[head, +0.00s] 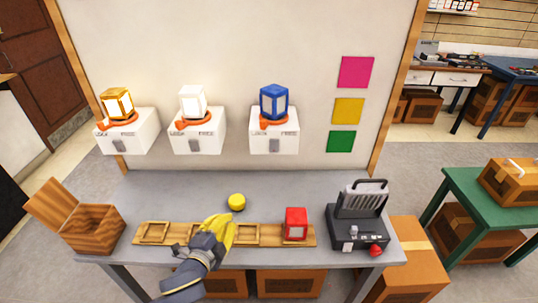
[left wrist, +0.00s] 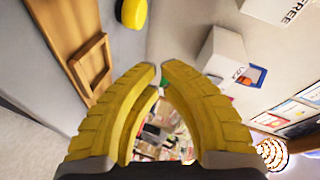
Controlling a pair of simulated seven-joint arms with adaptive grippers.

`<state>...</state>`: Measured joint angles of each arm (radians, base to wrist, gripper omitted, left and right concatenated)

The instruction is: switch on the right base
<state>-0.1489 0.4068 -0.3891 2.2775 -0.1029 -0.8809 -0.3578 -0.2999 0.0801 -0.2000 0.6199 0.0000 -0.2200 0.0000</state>
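Three white bases stand along the wall in the head view, each with a lantern on top. The right base (head: 285,147) carries a blue lantern (head: 273,102) with pale, unlit panes, an orange collar and a grey front switch (head: 275,144). My left gripper (head: 222,232) is over the wooden tray strip, low and left of the right base, well apart from it. In the left wrist view its yellow fingers (left wrist: 159,76) nearly meet at the tips, with nothing held. My right gripper is not in view.
The left base (head: 125,144) has a glowing yellow lantern; the middle base (head: 205,146) a white one. On the table (head: 310,184) are a yellow button (head: 237,202), red lantern (head: 296,224), dark device (head: 358,222) and open wooden box (head: 92,230). The table's back is mostly clear.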

